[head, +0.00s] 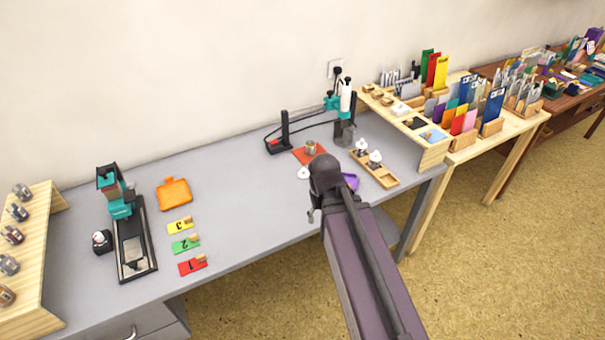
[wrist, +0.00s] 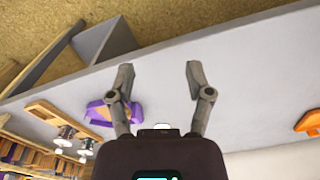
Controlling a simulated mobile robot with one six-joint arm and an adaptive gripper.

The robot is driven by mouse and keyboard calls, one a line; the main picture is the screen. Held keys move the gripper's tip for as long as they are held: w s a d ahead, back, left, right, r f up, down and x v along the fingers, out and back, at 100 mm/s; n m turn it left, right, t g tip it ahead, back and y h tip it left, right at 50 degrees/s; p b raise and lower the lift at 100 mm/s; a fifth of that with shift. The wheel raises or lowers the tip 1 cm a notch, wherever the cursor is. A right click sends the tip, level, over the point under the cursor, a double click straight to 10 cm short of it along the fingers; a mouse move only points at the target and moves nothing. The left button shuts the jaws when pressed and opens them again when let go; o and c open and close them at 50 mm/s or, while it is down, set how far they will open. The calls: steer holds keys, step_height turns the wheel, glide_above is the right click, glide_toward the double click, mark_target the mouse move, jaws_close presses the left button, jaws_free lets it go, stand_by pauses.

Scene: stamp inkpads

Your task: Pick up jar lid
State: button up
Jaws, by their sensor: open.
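A small white round piece (head: 304,173), possibly the jar lid, lies on the grey table near the front of an orange-red mat; I cannot tell for certain. A small jar (head: 311,148) stands on that mat. In the wrist view, my gripper (wrist: 159,74) is open and empty, its two fingers spread above the grey table. A white object (wrist: 162,127) shows low between the fingers, partly hidden by the gripper body.
Numbered cards (head: 186,244) and an orange tray (head: 174,193) lie left. The table's middle is clear.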

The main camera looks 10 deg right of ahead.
steer(key=w+r+n+p, duration=0.1)
steer(key=w+r+p, duration=0.2)
steer(key=w, duration=1.1)
steer(key=w+r+n+p, duration=0.2)
steer(key=w+r+p, duration=0.1)
steer(key=w, duration=1.1)
steer(key=shift+a+r, duration=0.2)
steer(key=shift+r, duration=0.15)
steer(key=shift+f, duration=0.1)
steer(key=b, duration=0.8)
glide_above(304, 169)
steer(key=f, duration=0.8)
steer(key=shift+s+a+f, duration=0.1)
steer(key=shift+a+f, duration=0.1)
steer(key=shift+a, duration=0.15)
steer(key=shift+f, duration=0.15)
steer(key=f+b, duration=0.5)
steer(key=shift+d, duration=0.3)
